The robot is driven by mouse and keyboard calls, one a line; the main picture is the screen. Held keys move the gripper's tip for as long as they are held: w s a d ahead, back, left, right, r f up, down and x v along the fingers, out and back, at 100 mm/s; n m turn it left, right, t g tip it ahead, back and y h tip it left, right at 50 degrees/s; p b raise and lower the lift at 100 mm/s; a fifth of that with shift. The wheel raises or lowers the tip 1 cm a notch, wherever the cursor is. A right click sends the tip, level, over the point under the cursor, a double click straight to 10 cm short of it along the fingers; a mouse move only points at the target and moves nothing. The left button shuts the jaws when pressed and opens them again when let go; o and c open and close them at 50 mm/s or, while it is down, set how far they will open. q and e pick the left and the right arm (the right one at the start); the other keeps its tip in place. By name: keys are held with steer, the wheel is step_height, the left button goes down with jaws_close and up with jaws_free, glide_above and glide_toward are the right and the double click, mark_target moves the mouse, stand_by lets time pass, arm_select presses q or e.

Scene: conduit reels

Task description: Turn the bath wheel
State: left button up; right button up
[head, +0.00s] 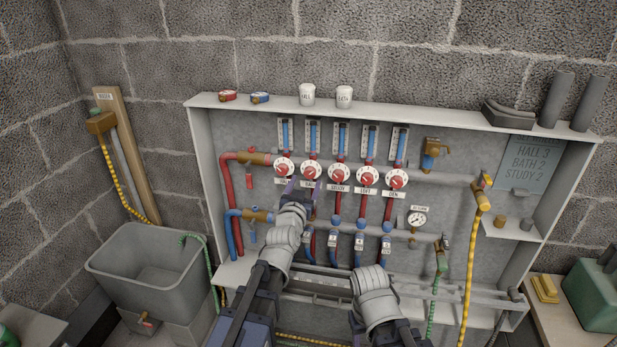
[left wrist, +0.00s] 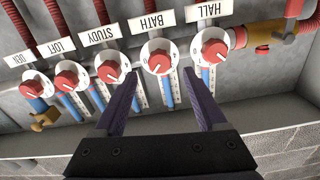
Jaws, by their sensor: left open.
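The bath wheel (head: 311,173) is a white dial with a red knob, second from the left in a row of several. In the left wrist view, which is upside down, the bath wheel (left wrist: 159,60) sits under its BATH label (left wrist: 152,25). My left gripper (head: 304,189) is open, with its dark fingers just below the wheel in the head view. Whether the fingers touch the wheel cannot be told. My right gripper does not show.
The hall wheel (head: 284,167) and study wheel (head: 339,173) flank the bath wheel closely. Blue-tagged valves stand below. A pressure gauge (head: 417,219) is at right. A grey tub (head: 120,268) stands at left.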

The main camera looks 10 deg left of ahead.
mark_target(309, 174)
arm_select(q)
steer(key=w, duration=0.5)
steer(key=shift+d, duration=0.1)
jaws_close()
stand_by(0.4)
